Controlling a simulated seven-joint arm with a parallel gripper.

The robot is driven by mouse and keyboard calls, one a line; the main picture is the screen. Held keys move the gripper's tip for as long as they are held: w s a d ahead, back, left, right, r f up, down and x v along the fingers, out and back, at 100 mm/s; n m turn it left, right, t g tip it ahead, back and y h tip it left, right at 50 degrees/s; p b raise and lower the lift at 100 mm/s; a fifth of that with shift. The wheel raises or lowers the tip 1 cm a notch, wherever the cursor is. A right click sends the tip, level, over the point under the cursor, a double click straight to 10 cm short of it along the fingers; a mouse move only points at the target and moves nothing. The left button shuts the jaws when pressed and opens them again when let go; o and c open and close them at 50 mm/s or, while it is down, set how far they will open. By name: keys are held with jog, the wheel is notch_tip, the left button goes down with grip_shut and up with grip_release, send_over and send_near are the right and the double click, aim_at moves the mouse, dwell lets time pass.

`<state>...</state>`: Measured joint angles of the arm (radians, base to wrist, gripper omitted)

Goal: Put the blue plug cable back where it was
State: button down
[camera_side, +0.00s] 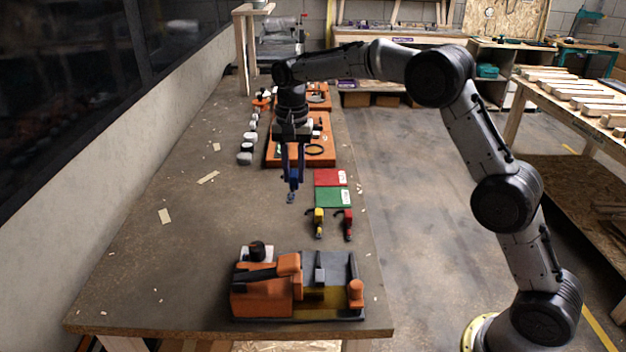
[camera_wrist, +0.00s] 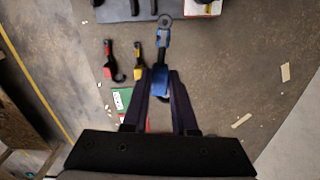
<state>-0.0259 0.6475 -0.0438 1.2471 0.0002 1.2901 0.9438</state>
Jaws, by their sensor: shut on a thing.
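The blue plug cable (camera_side: 292,186) is held in my gripper (camera_side: 293,165) above the table, hanging down with its metal ring end lowest. In the wrist view the blue plug cable (camera_wrist: 160,79) sits between the fingertips of my gripper (camera_wrist: 160,88), with the ring end pointing away from me. The gripper is shut on it. A yellow plug cable (camera_side: 319,222) and a red plug cable (camera_side: 347,223) lie side by side on the table, to the right of and nearer the camera than the gripper. They also show in the wrist view, yellow (camera_wrist: 138,65) and red (camera_wrist: 110,62).
Red (camera_side: 330,178) and green (camera_side: 333,197) squares lie right of the gripper. An orange and grey machine block (camera_side: 270,297) stands at the near end. Orange boards (camera_side: 322,158) lie behind, with white and black round parts (camera_side: 246,153) beside them. The table's left middle is mostly clear.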

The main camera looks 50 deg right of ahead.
jog(key=shift+m, duration=0.4)
jog(key=shift+w+d+f, duration=0.7)
jog(key=shift+w+f, duration=0.1)
jog(key=shift+f, duration=1.85)
jog(key=shift+w+d+f, duration=0.75)
jog(key=shift+w+f, duration=0.1)
jog(key=shift+f, duration=1.75)
jog(key=shift+w+d+f, duration=0.7)
jog(key=shift+w+f, duration=0.1)
jog(key=shift+f, duration=1.85)
jog(key=shift+f, duration=0.1)
jog(key=c, duration=0.6)
grip_release()
